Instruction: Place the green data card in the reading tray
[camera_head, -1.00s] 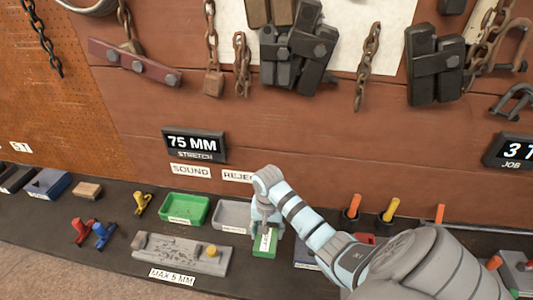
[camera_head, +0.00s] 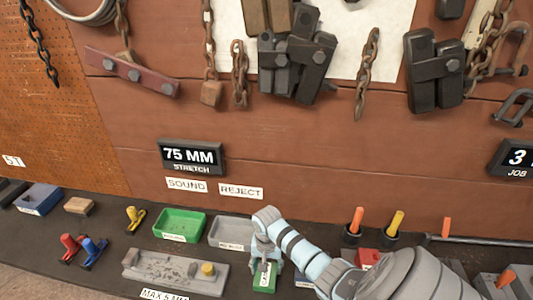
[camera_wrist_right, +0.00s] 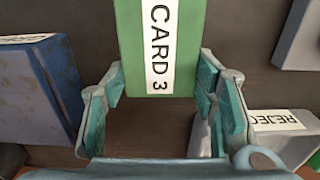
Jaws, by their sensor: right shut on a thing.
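The green data card (camera_head: 264,284) carries a white label, which reads CARD 3 in the right wrist view (camera_wrist_right: 186,45). My right gripper (camera_head: 264,263) is shut on the card, which shows between its fingers in the wrist view (camera_wrist_right: 160,75). The card is just in front of and right of a grey tray (camera_head: 227,232), whose label reads REJECT in the wrist view (camera_wrist_right: 280,122). I cannot tell whether the card touches the bench. No tray is legibly marked as the reading tray. My left gripper is not in view.
A green tray (camera_head: 180,216) stands left of the grey one. A grey slab fixture (camera_head: 160,264) lies in front of both. A blue box (camera_wrist_right: 45,75) is beside the card in the wrist view. My right arm hides the bench behind it. Orange and yellow-handled tools (camera_head: 395,222) stand right.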

